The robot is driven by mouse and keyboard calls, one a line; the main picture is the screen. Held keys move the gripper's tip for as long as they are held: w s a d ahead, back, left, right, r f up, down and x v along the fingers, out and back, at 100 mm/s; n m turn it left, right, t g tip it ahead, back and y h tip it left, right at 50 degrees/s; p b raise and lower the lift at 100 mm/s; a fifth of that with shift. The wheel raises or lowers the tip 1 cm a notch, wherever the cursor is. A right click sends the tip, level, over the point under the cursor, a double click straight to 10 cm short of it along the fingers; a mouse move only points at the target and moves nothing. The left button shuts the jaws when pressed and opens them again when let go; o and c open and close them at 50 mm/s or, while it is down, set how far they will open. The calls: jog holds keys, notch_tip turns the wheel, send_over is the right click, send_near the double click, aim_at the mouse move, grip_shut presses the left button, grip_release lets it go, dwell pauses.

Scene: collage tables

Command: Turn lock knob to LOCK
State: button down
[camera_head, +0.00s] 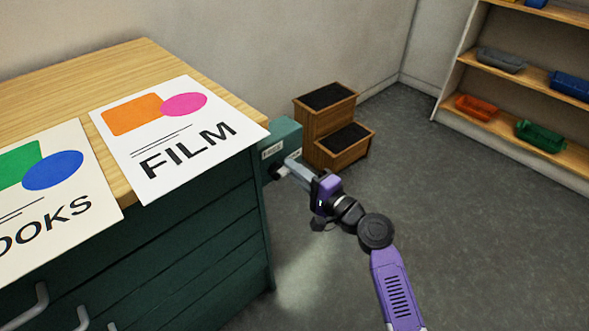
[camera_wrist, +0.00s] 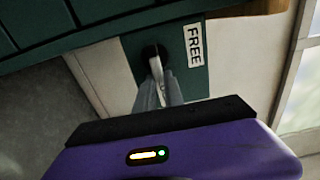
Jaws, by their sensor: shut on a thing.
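A dark green lock box (camera_head: 287,138) sticks out from the right side of the green cabinet, with a small white label too small to read in the head view. In the wrist view the box (camera_wrist: 190,75) has a white label reading FREE (camera_wrist: 194,45), standing sideways. Beside the label is the lock knob (camera_wrist: 152,51), with a dark round base and a pale lever. My purple gripper (camera_head: 284,169) reaches the box from the right. In the wrist view my gripper (camera_wrist: 157,82) is shut on the knob's lever. No LOCK label is readable.
The green cabinet (camera_head: 190,245) has a wooden top carrying FILM (camera_head: 178,135) and BOOKS (camera_head: 50,195) posters. A wooden step stool (camera_head: 342,150) stands just behind the gripper. A shelf with bins (camera_head: 530,95) is at the far right. The grey floor between is clear.

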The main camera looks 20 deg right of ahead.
jog(key=shift+s+a+f+y, duration=0.2)
jog(key=shift+a+f+y, duration=0.1)
jog(key=shift+a, duration=0.35)
jog(key=c, duration=1.5)
grip_release()
jog(key=shift+o, duration=0.3)
jog(key=shift+d+r, duration=0.1)
jog(key=shift+w+d+r, duration=0.1)
jog(key=shift+d+r, duration=0.05)
jog(key=shift+d, duration=0.15)
jog(key=v, duration=0.7)
jog(key=shift+s, duration=0.45)
